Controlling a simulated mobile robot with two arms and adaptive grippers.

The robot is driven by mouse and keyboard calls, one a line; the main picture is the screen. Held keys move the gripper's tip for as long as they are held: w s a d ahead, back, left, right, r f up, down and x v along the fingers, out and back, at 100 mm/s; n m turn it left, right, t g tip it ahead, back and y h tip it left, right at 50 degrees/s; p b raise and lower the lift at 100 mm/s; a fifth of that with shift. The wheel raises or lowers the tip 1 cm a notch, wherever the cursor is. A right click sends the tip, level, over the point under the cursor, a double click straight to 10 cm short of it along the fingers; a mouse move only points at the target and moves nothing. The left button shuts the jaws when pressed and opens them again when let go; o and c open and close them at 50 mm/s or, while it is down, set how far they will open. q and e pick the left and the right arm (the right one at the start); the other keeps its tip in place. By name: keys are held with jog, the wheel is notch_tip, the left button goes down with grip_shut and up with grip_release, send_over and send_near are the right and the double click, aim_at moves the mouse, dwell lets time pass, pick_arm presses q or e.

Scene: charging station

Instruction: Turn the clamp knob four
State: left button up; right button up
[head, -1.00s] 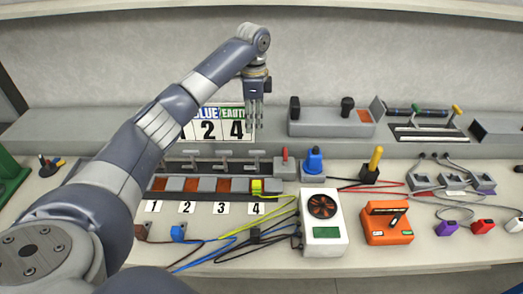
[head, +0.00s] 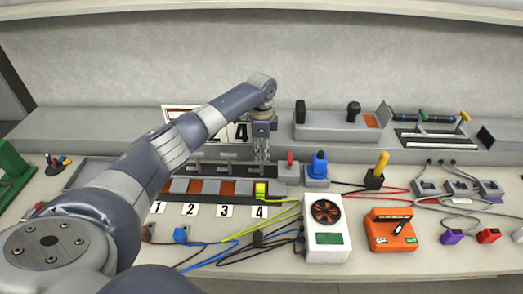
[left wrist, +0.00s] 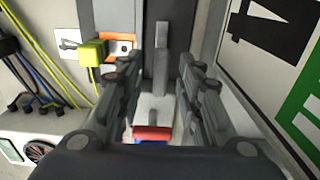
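Clamp knob four is a grey T-shaped bar at the right end of the clamp row, behind the label "4" (head: 259,212). In the head view my left gripper (head: 262,158) points down at this knob and largely hides it. In the left wrist view the knob's bar (left wrist: 161,60) lies between the two fingers of my left gripper (left wrist: 160,75), with gaps on both sides. The gripper is open; I see no clear contact. The yellow plug (head: 260,190) sits in the slot in front of knob four and also shows in the left wrist view (left wrist: 92,53). My right gripper is not in view.
A red switch (head: 290,160) and a blue knob (head: 319,165) stand close to the right. Number cards (head: 240,132) stand behind the gripper. A white fan box (head: 325,225), an orange tester (head: 390,230) and several cables lie in front.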

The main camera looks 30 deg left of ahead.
pick_arm(q)
grip_shut()
